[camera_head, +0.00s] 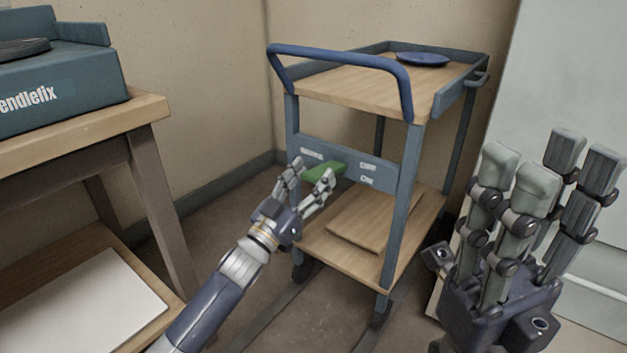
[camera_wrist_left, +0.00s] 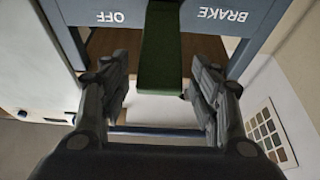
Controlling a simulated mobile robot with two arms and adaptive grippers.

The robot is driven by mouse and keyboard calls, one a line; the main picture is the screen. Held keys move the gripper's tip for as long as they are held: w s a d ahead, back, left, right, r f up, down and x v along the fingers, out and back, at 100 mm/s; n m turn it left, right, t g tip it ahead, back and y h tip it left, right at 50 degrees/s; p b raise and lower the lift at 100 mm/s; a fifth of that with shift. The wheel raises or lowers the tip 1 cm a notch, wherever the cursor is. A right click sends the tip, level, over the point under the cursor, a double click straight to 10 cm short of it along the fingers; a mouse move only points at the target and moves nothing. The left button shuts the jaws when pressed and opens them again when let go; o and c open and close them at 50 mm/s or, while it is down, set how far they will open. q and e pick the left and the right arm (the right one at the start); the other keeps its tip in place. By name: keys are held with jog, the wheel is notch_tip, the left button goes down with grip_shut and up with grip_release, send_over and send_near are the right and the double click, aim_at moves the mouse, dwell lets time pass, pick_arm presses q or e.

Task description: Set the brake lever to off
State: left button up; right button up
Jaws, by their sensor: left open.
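The green brake lever (camera_head: 326,171) sticks out from the blue-grey front panel (camera_head: 340,155) of the cart, between the word BRAKE and the words OFF and ON. OFF is above ON. I cannot tell clearly which of the two words the lever is set at. My left gripper (camera_head: 306,172) is open at the lever's free end. In the left wrist view the lever (camera_wrist_left: 160,60) reaches between the two open fingers (camera_wrist_left: 160,90), with a gap on each side. My right gripper (camera_head: 548,170) is open and empty at the right, away from the cart.
The cart has a blue handle (camera_head: 340,52), a top shelf with a blue plate (camera_head: 423,59) and a lower shelf with a flat board (camera_head: 375,220). A wooden table (camera_head: 100,118) with a blue-grey machine (camera_head: 60,85) stands at the left. Walls are close behind the cart.

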pick_arm(q)
jog(key=shift+w+d+r, duration=0.25)
jog(key=shift+w+d, duration=0.15)
jog(key=shift+w, duration=0.05)
grip_shut()
jog(key=shift+r+p, duration=0.15)
jog(key=shift+p, duration=0.15)
